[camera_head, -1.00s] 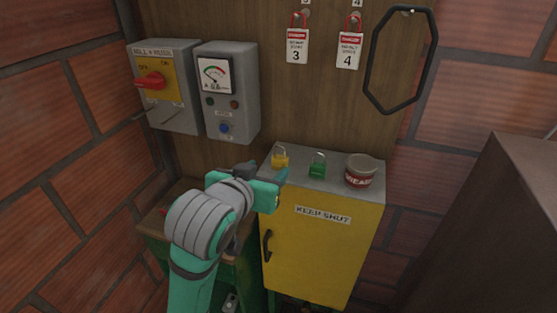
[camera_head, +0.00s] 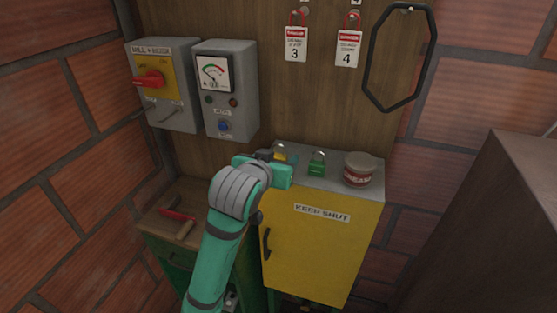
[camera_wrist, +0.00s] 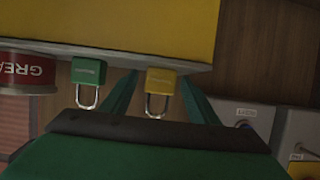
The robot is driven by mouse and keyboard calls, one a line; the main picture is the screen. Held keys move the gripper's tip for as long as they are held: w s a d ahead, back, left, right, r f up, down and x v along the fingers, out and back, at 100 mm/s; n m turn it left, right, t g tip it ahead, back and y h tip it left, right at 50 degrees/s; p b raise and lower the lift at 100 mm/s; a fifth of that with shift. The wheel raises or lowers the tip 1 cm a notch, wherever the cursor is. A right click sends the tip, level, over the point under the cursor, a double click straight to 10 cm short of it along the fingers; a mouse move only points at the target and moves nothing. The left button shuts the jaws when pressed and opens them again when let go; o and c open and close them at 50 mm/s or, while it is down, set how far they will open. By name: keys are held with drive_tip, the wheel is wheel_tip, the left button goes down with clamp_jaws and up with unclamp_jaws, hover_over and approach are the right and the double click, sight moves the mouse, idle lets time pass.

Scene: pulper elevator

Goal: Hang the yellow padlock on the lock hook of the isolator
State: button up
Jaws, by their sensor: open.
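The yellow padlock (camera_head: 280,157) stands upright on the grey top of the yellow cabinet, partly hidden behind my gripper (camera_head: 279,163) in the head view. In the wrist view, which is upside down, the yellow padlock (camera_wrist: 161,83) with its silver shackle shows between the two green fingers of my gripper (camera_wrist: 157,82). The fingers are open and apart, nearer the padlock on the right side; contact cannot be told. The isolator (camera_head: 163,88) is the grey wall box at upper left, with a red knob on a yellow plate. Its lock hook (camera_head: 163,115) sticks out below the knob.
A green padlock (camera_head: 317,163) stands close to the right of the yellow one, then a red grease tin (camera_head: 359,170). A grey meter box (camera_head: 226,92) hangs beside the isolator. A red-handled tool (camera_head: 178,215) lies on the low bench. Tags hang above.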

drive_tip(key=c, duration=1.2)
drive_tip(key=shift+r, duration=0.1)
